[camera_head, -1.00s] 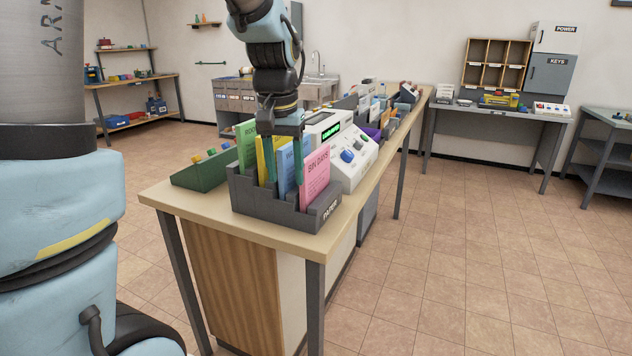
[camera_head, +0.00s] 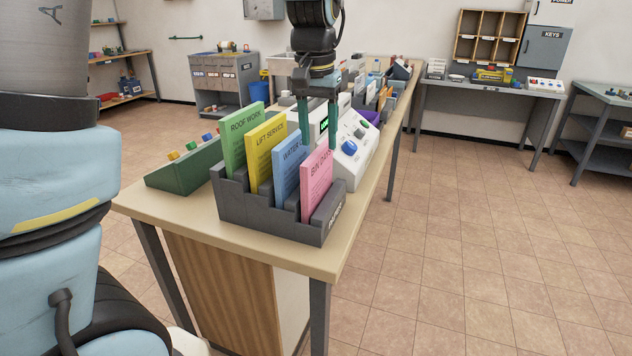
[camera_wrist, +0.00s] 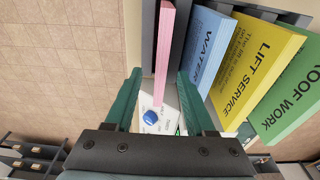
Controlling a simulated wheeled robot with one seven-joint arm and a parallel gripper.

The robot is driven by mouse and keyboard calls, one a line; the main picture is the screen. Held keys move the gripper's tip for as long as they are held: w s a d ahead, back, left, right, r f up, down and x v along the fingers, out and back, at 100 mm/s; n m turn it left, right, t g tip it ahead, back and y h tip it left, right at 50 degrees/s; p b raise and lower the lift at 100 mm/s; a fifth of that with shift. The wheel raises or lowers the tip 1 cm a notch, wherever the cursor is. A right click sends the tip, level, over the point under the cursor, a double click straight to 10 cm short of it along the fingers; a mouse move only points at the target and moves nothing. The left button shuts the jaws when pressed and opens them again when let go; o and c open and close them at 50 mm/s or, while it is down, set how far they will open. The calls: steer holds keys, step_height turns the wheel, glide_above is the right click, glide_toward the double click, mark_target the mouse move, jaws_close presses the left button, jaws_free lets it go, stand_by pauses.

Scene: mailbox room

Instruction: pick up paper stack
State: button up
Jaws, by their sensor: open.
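A grey stepped holder (camera_head: 262,217) stands at the near end of the counter. It holds upright paper stacks: green "ROOF WORK" (camera_head: 243,135), yellow "LIFT SERVICE" (camera_head: 266,150), blue "WATER" (camera_head: 291,170) and pink "BIN DAYS" (camera_head: 317,185). My gripper (camera_head: 318,138) is open and empty, its teal fingers pointing down just behind the blue and pink stacks. In the wrist view, the pink stack (camera_wrist: 164,45) shows edge-on in line with the gap between the fingertips (camera_wrist: 160,75). The blue stack (camera_wrist: 208,50) lies right of the right finger. I see no clear contact.
A white device with a blue knob (camera_head: 349,147) stands right behind the holder. A green box with coloured knobs (camera_head: 185,172) is to its left. More items line the counter (camera_head: 150,212) farther back. The floor (camera_head: 450,250) to the right is clear.

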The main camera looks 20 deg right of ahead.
mark_target(319, 165)
steer(key=f, duration=0.2)
steer(key=f+p, duration=0.1)
steer(key=f, duration=0.4)
steer(key=shift+w+d+f+p, duration=0.15)
steer(key=shift+w+f+p, duration=0.15)
steer(key=shift+p, duration=0.1)
jaws_close()
steer(key=shift+r, duration=0.1)
stand_by(1.0)
